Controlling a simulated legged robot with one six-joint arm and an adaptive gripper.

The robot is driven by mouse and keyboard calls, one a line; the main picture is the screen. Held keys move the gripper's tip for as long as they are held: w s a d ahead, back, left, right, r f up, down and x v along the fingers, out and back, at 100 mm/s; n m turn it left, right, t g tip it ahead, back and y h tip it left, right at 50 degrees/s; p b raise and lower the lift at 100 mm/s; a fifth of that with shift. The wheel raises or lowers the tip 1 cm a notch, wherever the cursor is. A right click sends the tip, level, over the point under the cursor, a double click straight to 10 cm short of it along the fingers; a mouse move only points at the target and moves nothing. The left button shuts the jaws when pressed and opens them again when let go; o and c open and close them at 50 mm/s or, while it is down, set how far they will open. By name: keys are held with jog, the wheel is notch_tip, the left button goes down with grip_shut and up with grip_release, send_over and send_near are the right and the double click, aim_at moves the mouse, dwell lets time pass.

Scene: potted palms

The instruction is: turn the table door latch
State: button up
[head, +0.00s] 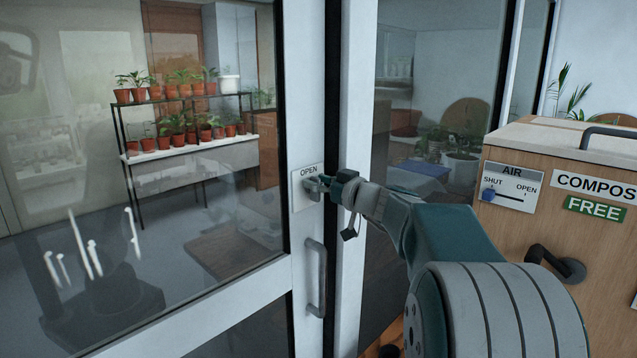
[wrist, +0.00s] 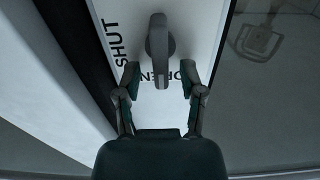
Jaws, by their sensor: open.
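The latch is a dark grey lever on a white plate (head: 299,197) on the glass door's frame. My gripper (wrist: 160,78) is open, one finger on each side of the lever's lower end, with visible gaps to both. In the head view my gripper (head: 325,181) is at the plate and hides part of the latch. I cannot tell the depth between fingertips and lever.
A fixed pull handle (head: 315,278) is below the plate on the door frame. A wooden compost box (head: 520,235) with an AIR slider (head: 488,194) and dark knob (head: 556,263) stands at right. Potted plants on a rack (head: 180,145) show through the glass.

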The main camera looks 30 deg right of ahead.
jog(key=shift+a, duration=0.1)
grip_shut()
jog(key=shift+w+d+f+m, duration=0.1)
jog(key=shift+d+f+m, duration=0.25)
jog(key=shift+m, duration=2.65)
jog(key=shift+w+d+f+m, duration=0.15)
jog(key=shift+d+f+m, duration=0.25)
jog(key=shift+m, duration=2.6)
jog(key=shift+w+d+f+m, duration=0.1)
jog(key=shift+d+f+m, duration=0.25)
jog(key=shift+m, duration=2.65)
